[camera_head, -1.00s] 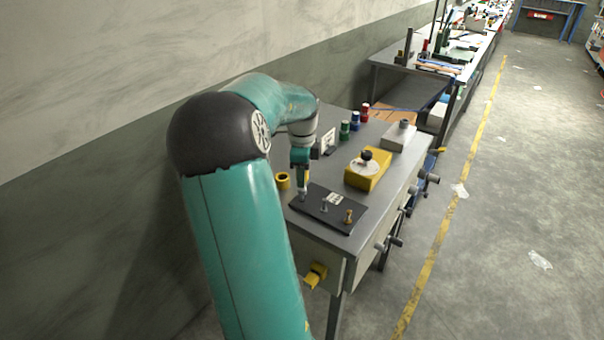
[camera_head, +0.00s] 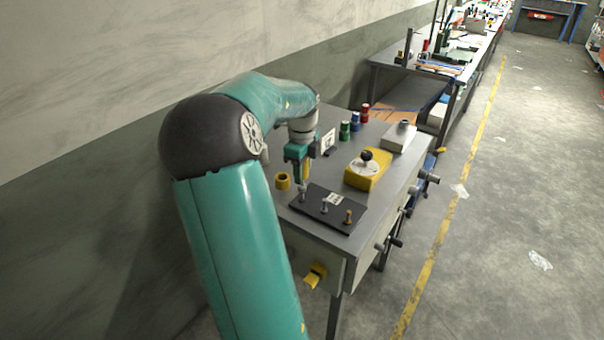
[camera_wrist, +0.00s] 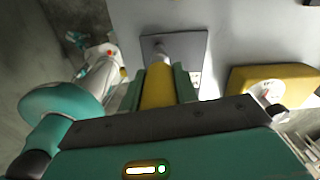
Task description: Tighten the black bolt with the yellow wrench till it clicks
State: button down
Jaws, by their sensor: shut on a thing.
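My gripper (camera_head: 302,165) is over the near left end of the dark bolt plate (camera_head: 335,220), pointing down. It is shut on the yellow wrench (camera_wrist: 158,88), which sits between the two teal fingers in the wrist view. The wrench's lower end is at or just above the left bolt (camera_head: 303,194); I cannot tell whether they touch. A grey middle bolt (camera_head: 324,205) and a brass-coloured right bolt (camera_head: 348,217) stand upright on the plate. The left bolt's colour is hard to make out. The plate also shows in the wrist view (camera_wrist: 196,48).
A yellow ring-shaped holder (camera_head: 283,181) stands left of the plate. A yellow box with a black knob (camera_head: 367,170) and a grey box (camera_head: 399,137) stand to the right. Green, blue and red cylinders (camera_head: 354,121) are behind. Handles (camera_head: 389,243) stick out from the bench front.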

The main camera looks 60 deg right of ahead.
jog(key=shift+r, duration=0.5)
jog(key=shift+r, duration=2)
